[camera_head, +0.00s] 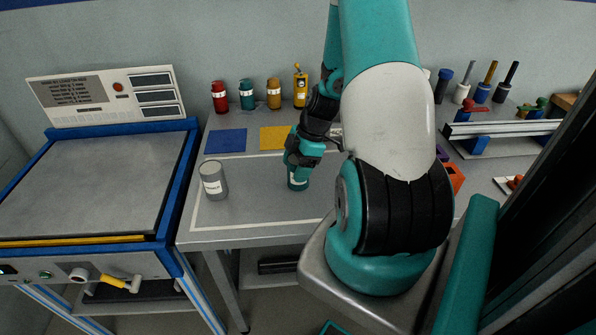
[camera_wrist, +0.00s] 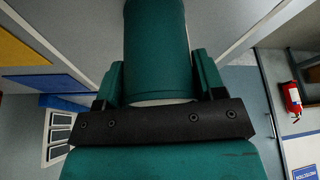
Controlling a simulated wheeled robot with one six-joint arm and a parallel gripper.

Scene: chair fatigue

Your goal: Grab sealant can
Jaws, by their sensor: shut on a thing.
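A teal can (camera_head: 298,182) with a pale label is in my gripper (camera_head: 299,164) near the middle of the table. In the wrist view the teal can (camera_wrist: 157,48) stands between the two fingers, which touch its sides. My gripper is shut on it and hides its upper part in the head view. I cannot tell whether its base touches the table. A grey can (camera_head: 213,181) with a white label stands upright on the table to the left, apart from my gripper. I cannot read either label well enough to tell which is sealant.
A blue square (camera_head: 225,141) and a yellow square (camera_head: 274,138) lie behind the cans. Red, teal and orange containers and a yellow bottle (camera_head: 300,88) stand along the back. A blue-framed machine (camera_head: 100,185) adjoins at left. The table front is clear.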

